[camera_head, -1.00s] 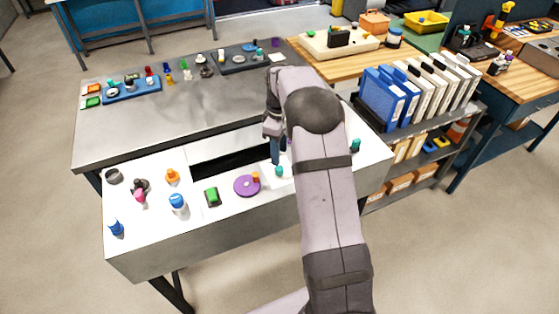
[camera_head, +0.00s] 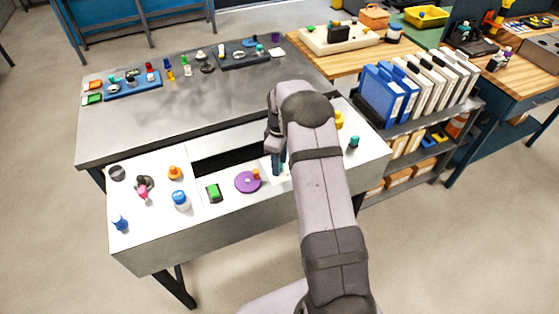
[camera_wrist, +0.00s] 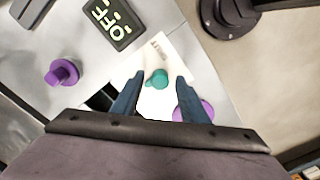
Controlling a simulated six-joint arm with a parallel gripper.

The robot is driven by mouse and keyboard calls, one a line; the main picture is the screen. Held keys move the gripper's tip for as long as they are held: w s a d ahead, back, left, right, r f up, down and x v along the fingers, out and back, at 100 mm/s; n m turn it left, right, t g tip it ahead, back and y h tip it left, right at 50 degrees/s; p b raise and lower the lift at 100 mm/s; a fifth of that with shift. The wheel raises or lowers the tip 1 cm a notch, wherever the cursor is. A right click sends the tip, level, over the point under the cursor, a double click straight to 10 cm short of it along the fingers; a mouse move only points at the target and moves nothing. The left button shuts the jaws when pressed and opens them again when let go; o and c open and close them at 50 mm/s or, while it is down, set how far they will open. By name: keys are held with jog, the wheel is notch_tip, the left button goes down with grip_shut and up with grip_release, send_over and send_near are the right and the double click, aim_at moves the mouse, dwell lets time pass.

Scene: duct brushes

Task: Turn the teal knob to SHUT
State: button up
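The teal knob (camera_wrist: 157,78) stands on a white plate (camera_wrist: 178,52) in the wrist view, with the word SHUT printed on the plate just above it. My gripper (camera_wrist: 160,76) is open, its two blue fingertips on either side of the knob, with visible gaps on both sides. I cannot tell how far above the plate the fingertips are. In the head view my gripper (camera_head: 278,170) points down over the white plate, and the fingers and arm hide the knob there.
A purple disc with an orange peg (camera_head: 248,181) and a green switch (camera_head: 214,193) lie left of my gripper. A blue-capped knob (camera_head: 181,200) is further left. Another teal piece (camera_head: 353,141) stands at right. The wrist view shows a dark OFF display (camera_wrist: 113,22) and a purple knob (camera_wrist: 62,72).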

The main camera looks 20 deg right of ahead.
grip_shut()
